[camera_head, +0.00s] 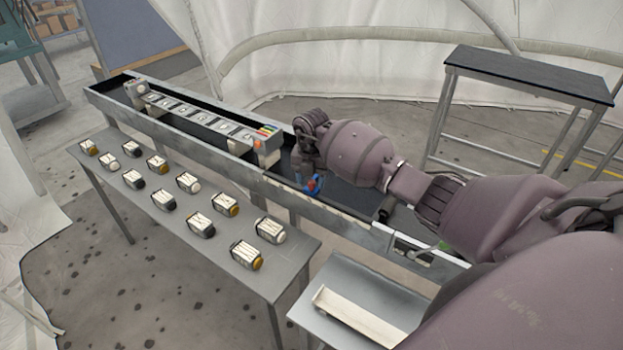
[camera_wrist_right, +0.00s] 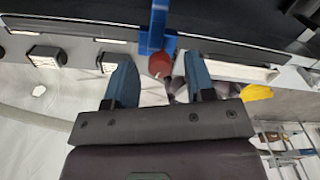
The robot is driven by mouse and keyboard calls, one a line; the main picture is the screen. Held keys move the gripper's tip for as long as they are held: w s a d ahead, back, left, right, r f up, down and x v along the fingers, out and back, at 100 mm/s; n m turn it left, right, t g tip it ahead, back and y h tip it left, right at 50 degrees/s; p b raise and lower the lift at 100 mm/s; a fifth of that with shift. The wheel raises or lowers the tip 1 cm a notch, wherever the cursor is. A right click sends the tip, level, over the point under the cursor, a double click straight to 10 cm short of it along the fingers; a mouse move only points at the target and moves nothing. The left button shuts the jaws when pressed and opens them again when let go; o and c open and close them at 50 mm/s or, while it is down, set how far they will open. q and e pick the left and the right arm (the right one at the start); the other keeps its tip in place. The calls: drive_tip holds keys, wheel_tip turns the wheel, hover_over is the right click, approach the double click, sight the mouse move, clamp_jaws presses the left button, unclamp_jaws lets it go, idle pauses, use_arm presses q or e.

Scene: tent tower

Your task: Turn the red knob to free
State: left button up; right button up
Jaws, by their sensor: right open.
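The red knob (camera_wrist_right: 160,65) sits at the end of a blue bracket (camera_wrist_right: 158,28) in the right wrist view. The red and blue also show, small, at the conveyor's near edge in the head view (camera_head: 313,184). My right gripper (camera_wrist_right: 159,59) is open, its two blue-grey fingers on either side of the knob in the picture. A gap shows between the knob and each finger; I cannot tell the depth between them. In the head view the right hand hangs over the conveyor edge, just above the knob. The knob's markings are too small to read. My left gripper is not in view.
A long conveyor trough (camera_head: 215,150) carries a row of device panels (camera_head: 205,118). A grey table (camera_head: 180,240) in front holds several small boxed parts. A pale tray (camera_head: 355,315) lies lower right, and a dark-topped stand (camera_head: 530,75) is at the back right.

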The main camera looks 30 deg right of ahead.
sight(312, 182)
drive_tip(key=shift+f, duration=0.15)
drive_tip(key=shift+c, duration=0.2)
clamp_jaws()
drive_tip(key=shift+n, duration=0.8)
drive_tip(key=shift+o, duration=0.2)
unclamp_jaws()
wheel_tip(312, 182, up, 11)
drive_tip(key=shift+b, duration=0.45)
